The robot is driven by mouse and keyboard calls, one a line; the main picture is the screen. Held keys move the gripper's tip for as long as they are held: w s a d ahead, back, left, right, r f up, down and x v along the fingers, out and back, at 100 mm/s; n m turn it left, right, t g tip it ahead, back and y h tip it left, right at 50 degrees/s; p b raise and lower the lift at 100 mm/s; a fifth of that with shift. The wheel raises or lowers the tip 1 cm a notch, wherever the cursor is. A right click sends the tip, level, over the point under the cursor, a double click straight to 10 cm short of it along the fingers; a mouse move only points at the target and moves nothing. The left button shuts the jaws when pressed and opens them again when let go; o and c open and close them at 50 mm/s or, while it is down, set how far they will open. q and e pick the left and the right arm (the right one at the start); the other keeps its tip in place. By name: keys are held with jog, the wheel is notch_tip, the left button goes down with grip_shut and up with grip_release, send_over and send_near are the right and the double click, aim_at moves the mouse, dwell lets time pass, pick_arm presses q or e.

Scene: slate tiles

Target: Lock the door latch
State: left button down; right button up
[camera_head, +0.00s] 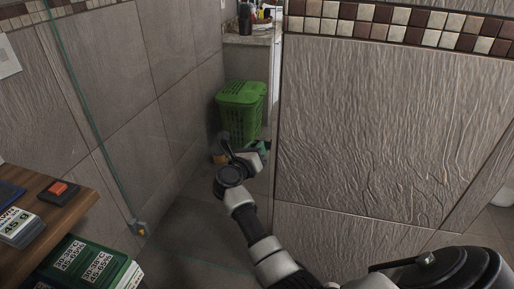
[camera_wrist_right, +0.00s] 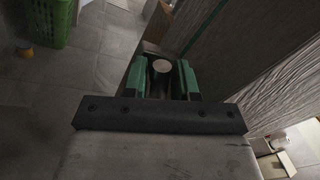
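My right gripper (camera_head: 259,150) reaches forward near the end of the tiled wall in the head view. In the right wrist view its two green fingers (camera_wrist_right: 162,80) are apart. A small pale round piece (camera_wrist_right: 162,66) shows between them, with a gap on both sides. I cannot tell whether it is the door latch or how far beyond the fingers it lies. No latch can be made out clearly in the head view; the arm and gripper hide part of that area. My left gripper is not in view.
A green basket (camera_head: 240,110) stands behind the gripper. A textured wall (camera_head: 380,130) with a mosaic band is close on the right. A glass edge (camera_head: 92,115) runs down the left wall to a small metal fitting (camera_head: 140,228). A wooden shelf (camera_head: 50,225) holds boxes at lower left.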

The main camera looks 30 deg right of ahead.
grip_shut()
jog(key=shift+f+m+b, duration=0.2)
jog(key=shift+m+b, duration=0.1)
jog(key=shift+b, duration=0.15)
jog(key=shift+m+b, duration=0.8)
jog(key=shift+b, duration=0.1)
jog(key=shift+r+m+y, duration=0.15)
jog(key=shift+m+y, duration=0.15)
jog(key=shift+d, duration=0.1)
jog(key=shift+o, duration=1.8)
grip_release()
jog(key=shift+s+d, duration=0.1)
